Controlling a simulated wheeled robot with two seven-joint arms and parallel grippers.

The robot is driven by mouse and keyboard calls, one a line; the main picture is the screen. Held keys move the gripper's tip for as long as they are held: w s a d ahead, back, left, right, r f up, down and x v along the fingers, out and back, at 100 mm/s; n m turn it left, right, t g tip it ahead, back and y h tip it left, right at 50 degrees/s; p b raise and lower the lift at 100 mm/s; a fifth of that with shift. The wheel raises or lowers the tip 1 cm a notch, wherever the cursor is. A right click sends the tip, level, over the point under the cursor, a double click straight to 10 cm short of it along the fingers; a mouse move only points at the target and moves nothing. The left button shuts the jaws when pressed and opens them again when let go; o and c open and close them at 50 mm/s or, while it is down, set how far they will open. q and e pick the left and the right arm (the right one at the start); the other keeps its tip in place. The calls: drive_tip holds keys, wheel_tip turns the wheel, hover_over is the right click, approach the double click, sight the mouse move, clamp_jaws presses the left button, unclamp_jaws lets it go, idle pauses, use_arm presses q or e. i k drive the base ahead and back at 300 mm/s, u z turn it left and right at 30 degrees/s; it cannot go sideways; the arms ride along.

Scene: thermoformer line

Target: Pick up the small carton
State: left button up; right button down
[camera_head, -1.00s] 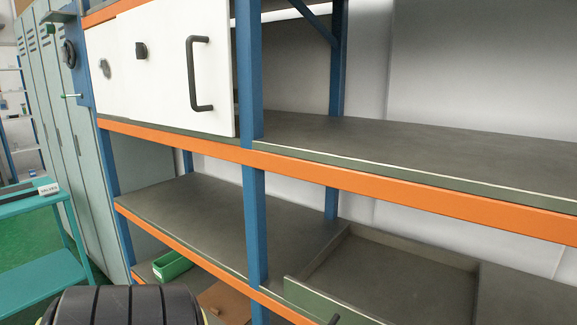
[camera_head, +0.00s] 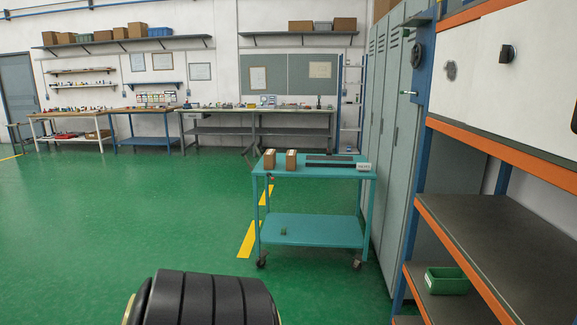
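Two small brown cartons stand upright side by side on the top of a teal cart, the left carton (camera_head: 269,159) and the right carton (camera_head: 291,160). Both look open at the top with pale contents. I cannot tell which one the task means. The teal cart (camera_head: 315,171) stands on the green floor a few metres ahead. Neither of my grippers is in view.
A dark flat tray and a white labelled block (camera_head: 363,167) lie on the cart's right side. Grey lockers (camera_head: 395,130) and an orange-edged shelf with a green bin (camera_head: 447,281) stand at right. Workbenches (camera_head: 290,120) line the back wall. The green floor (camera_head: 110,210) is free.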

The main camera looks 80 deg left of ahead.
sight(291, 154)
drive_tip(key=u, duration=2.2)
drive_tip(key=i, duration=0.75)
drive_tip(key=u, duration=0.75)
drive_tip(key=i, duration=2.15)
drive_tip(key=z, duration=0.4)
drive_tip(key=i, duration=1.05)
drive_tip(key=z, duration=0.2)
